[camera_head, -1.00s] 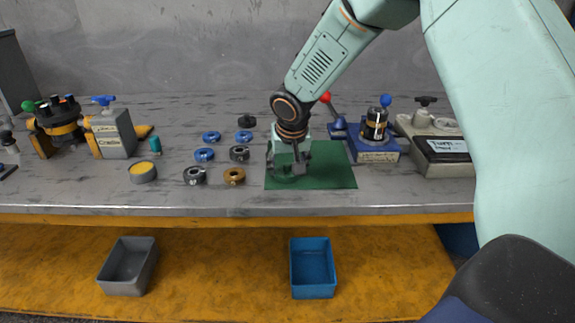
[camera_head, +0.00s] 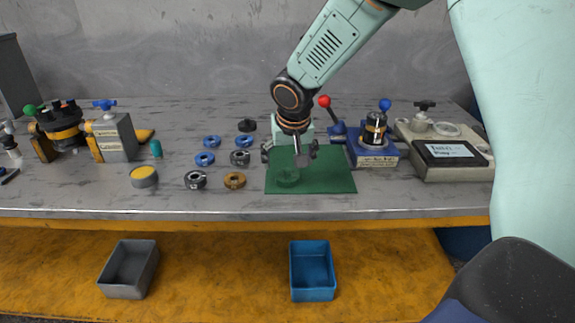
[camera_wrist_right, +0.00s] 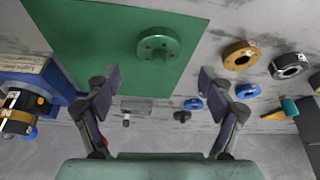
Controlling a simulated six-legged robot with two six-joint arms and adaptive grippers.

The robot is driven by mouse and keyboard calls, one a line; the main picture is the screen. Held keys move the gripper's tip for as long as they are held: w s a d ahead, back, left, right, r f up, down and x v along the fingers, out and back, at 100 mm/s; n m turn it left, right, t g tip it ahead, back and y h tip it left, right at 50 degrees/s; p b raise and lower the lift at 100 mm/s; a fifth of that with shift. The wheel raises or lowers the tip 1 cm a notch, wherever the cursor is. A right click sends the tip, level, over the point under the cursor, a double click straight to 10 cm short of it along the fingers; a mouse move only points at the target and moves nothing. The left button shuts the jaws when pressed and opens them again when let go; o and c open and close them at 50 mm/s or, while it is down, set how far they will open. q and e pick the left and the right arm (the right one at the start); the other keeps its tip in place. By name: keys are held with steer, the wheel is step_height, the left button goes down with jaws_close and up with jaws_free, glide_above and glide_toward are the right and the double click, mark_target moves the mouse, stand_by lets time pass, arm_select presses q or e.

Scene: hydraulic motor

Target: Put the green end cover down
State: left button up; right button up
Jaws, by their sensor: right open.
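The green end cover (camera_head: 287,177) is a round flange with a raised hub. It lies on the green mat (camera_head: 335,180), at the mat's left part, hub up. In the right wrist view the cover (camera_wrist_right: 158,47) shows bolt holes around its hub and lies clear ahead of the fingers. My right gripper (camera_head: 290,154) is open and empty, just above and behind the cover, with its fingers spread wide. In the wrist view the gripper (camera_wrist_right: 164,82) has nothing between its fingers. My left gripper is not in view.
Blue, black and brown rings (camera_head: 235,180) lie left of the mat. A blue fixture (camera_head: 375,158) with a red-knobbed lever stands right of it. A grey bin (camera_head: 130,268) and a blue bin (camera_head: 312,270) sit on the shelf below. The mat's right half is clear.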

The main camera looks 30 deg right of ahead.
steer(key=p+v, duration=0.1)
steer(key=v, duration=0.6)
steer(key=shift+s+r, duration=0.2)
steer(key=shift+r, duration=0.1)
steer(key=shift+c, duration=0.3)
